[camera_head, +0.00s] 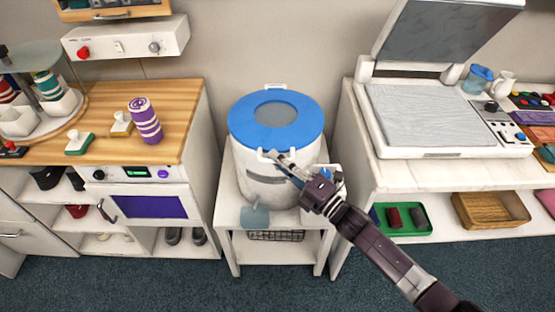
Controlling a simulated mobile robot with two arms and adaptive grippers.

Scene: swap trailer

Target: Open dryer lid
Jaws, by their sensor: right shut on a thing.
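The dryer (262,182) is a white drum on a small white table in the middle of the head view. Its blue lid (240,118) has a grey round window (275,114) and lies flat on top, closed. A white handle sticks out at the lid's front edge and another white piece shows at the back edge. My right gripper (280,158) comes in from the lower right and is shut at the front handle of the lid. The fingers hide part of the handle. My left gripper is not in view.
A light blue cup (255,216) stands on the white table (227,217) at the drum's front left. A wooden counter (185,95) is at left with a purple striped roll (145,120). At right, a white press (430,115) stands with its lid raised.

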